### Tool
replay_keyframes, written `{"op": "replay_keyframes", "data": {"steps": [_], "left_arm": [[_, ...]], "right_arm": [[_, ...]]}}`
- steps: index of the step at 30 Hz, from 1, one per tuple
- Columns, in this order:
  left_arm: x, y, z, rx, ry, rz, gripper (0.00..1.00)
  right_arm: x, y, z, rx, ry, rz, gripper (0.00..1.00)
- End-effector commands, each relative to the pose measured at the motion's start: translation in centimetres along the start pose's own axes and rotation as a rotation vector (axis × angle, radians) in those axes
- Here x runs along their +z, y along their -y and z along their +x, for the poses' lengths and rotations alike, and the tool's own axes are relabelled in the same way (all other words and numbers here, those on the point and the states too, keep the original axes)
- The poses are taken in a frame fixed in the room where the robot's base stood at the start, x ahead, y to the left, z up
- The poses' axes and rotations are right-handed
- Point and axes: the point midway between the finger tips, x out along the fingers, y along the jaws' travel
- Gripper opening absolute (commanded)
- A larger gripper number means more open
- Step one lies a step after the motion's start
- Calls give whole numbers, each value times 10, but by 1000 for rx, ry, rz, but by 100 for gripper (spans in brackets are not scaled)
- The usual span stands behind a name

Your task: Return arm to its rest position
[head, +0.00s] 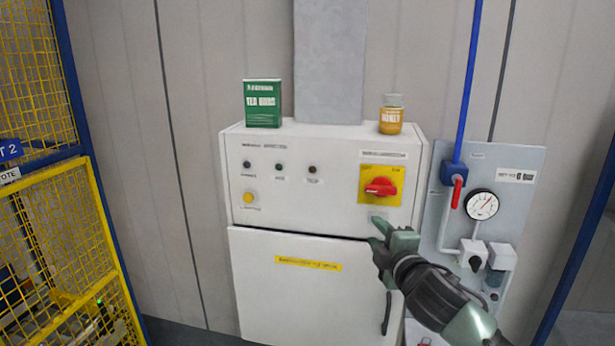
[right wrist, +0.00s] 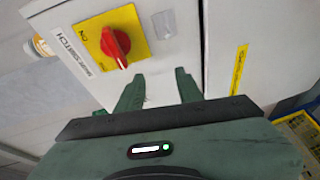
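My right arm comes in from the lower right in the head view. Its green-grey right gripper (head: 378,226) is in front of the white control cabinet (head: 290,205), just below the red rotary switch (head: 381,187) on its yellow plate. In the right wrist view the two fingers of the gripper (right wrist: 160,80) stand apart with nothing between them. The red switch (right wrist: 116,45) shows there beyond the left finger, and the fingers do not grip it. Whether the fingertips touch the cabinet I cannot tell. My left arm and gripper are not in view.
A gauge panel (head: 512,210) with a red-handled valve (head: 456,192) is close on the right. Yellow mesh fencing (head: 60,240) with blue posts stands at the left.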

Motion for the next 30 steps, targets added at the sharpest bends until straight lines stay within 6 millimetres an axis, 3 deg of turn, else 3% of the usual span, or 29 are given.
{"op": "replay_keyframes", "data": {"steps": [1,6,13,16,21,30], "left_arm": [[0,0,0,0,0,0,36],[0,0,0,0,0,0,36],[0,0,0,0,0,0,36],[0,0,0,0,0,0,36],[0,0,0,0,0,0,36],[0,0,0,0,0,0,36]], "right_arm": [[-8,38,-12,-66,4,83,36],[-19,145,-70,-285,99,400,36],[-12,262,-181,-559,356,796,36],[-7,293,-226,-640,474,916,36],[0,326,-288,-732,643,1050,36],[9,358,-379,-835,904,1202,36]]}}
